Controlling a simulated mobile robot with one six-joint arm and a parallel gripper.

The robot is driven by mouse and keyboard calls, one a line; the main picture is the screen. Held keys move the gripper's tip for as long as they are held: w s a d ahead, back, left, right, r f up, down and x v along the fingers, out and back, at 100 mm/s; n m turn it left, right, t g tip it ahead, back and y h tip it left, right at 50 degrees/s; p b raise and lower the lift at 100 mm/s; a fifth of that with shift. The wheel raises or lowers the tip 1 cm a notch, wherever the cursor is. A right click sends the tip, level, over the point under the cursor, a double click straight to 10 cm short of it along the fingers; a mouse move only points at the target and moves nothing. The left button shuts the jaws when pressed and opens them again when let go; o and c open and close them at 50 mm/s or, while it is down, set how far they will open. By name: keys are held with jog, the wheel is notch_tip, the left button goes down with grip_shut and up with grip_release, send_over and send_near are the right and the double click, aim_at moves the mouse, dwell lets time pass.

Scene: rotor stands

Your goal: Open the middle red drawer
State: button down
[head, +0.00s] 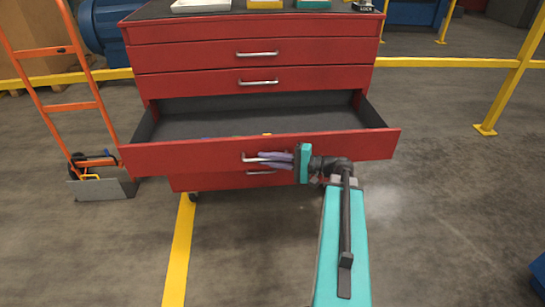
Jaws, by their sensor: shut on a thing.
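A red drawer cabinet (160,57) stands in front of me. One of its middle drawers (190,155) is pulled out toward me, with its grey inside (250,122) showing. My gripper (272,160) is at this drawer's front and is shut on its silver handle (250,157). The gripper comes in from the right, and its fingers cover part of the handle. The drawers above, with their handles (258,54), are shut. A lower drawer (225,181) shows under the open one, partly hidden by it.
Small trays and a padlock-like item (366,6) sit on the cabinet top. An orange hand truck (75,105) stands close on the left. Yellow railings (500,90) stand at the right and behind. The grey floor in front is clear.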

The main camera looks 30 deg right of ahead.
dwell(0.3)
jog(key=c, duration=1.8)
grip_release()
jog(key=shift+s+a, duration=0.1)
jog(key=shift+s, duration=0.1)
jog(key=shift+s+d+r, duration=0.1)
jog(key=shift+s+d, duration=0.25)
jog(key=shift+d, duration=0.1)
jog(key=f+p+v, duration=0.1)
jog(key=v, duration=1.1)
jog(key=shift+s+r, duration=0.25)
jog(key=shift+r, duration=0.15)
jog(key=shift+d+p, duration=0.1)
jog(key=shift+p, duration=0.2)
